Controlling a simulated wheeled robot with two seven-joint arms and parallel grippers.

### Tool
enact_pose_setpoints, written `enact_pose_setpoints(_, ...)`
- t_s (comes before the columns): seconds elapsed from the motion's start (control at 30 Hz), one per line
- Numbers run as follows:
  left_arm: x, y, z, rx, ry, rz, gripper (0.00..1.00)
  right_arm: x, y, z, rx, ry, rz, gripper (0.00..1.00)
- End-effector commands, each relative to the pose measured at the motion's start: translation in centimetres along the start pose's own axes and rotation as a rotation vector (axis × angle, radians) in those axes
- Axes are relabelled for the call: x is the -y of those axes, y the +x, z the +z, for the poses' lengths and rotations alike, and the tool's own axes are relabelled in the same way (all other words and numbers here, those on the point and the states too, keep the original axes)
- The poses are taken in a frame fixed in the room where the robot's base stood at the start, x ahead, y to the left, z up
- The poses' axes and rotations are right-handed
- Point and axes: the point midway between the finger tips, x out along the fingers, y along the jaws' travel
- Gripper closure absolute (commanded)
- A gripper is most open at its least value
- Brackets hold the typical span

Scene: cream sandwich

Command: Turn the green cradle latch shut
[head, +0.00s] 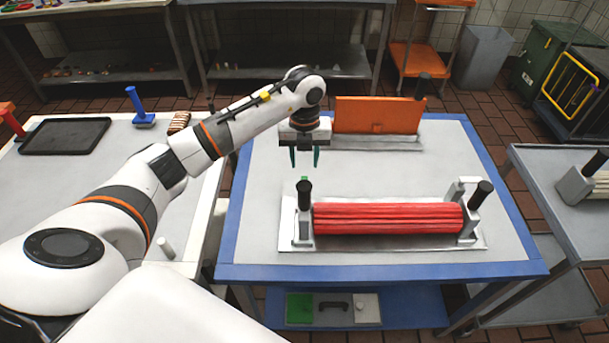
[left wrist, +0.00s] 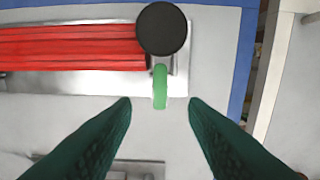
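The green latch (left wrist: 160,87) shows in the left wrist view as a short upright bar just below a round black knob (left wrist: 163,29). In the head view only a small green bit of the latch (head: 304,178) shows behind the left post of the cradle. The grey metal cradle (head: 304,242) holds a bundle of red sticks (head: 388,218) on the blue-edged table. My left gripper (head: 305,160) points down above and behind the latch, open and empty. In the left wrist view its dark green fingertips (left wrist: 160,103) are apart, one on each side of the latch's lower end. My right gripper is not seen.
An orange panel (head: 378,115) on a metal base stands at the back of the table. Black-capped posts (head: 479,194) rise at both cradle ends. A black tray (head: 65,136) and blue-handled tool (head: 139,108) are on the left table. The table right of the cradle is clear.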

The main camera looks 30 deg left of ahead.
Motion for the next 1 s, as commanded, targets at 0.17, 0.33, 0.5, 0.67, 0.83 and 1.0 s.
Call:
enact_pose_setpoints(0.17,0.0,-2.7,-0.1,-0.003,0.0,0.001,0.6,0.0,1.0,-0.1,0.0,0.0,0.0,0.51)
enact_pose_setpoints(0.33,0.0,-3.8,0.0,0.0,0.001,0.0,0.6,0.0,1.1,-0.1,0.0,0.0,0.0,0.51)
enact_pose_setpoints(0.5,0.0,-3.9,0.0,0.0,0.0,0.0,0.6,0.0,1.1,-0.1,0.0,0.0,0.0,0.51)
enact_pose_setpoints(0.67,0.0,-3.9,0.0,0.0,0.0,0.0,0.6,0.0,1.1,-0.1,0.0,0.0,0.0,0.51)
enact_pose_setpoints(0.83,0.0,-3.8,0.0,0.0,0.001,0.0,0.6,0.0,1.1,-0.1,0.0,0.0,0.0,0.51)
enact_pose_setpoints(1.0,-2.5,-2.6,1.6,0.029,0.067,0.106,0.6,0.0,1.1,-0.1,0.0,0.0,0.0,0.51)
